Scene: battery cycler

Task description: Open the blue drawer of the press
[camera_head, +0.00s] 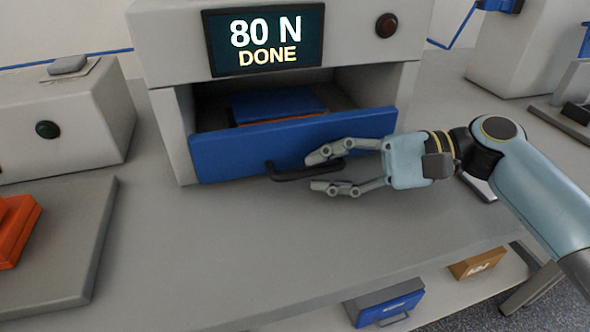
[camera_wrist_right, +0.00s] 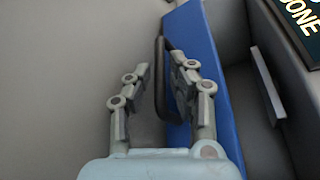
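The press (camera_head: 165,60) stands at the back with its screen (camera_head: 265,39) reading "80 N DONE". Its blue drawer (camera_head: 235,151) is pulled part way out, and a blue and orange item (camera_head: 277,103) shows inside. The dark handle (camera_head: 290,174) sits on the drawer front. My right gripper (camera_head: 313,172) is at the handle's right part, one finger above and one below in the head view. In the right wrist view the handle (camera_wrist_right: 161,85) lies between the spread fingers, with a gap to the left finger. My left gripper is not in view.
A grey tray (camera_head: 75,270) with an orange block (camera_head: 15,228) lies at the left, in front of a grey box (camera_head: 60,120). The table in front of the drawer is clear. A lower shelf holds a blue-fronted box (camera_head: 388,306) and a brown box (camera_head: 477,264).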

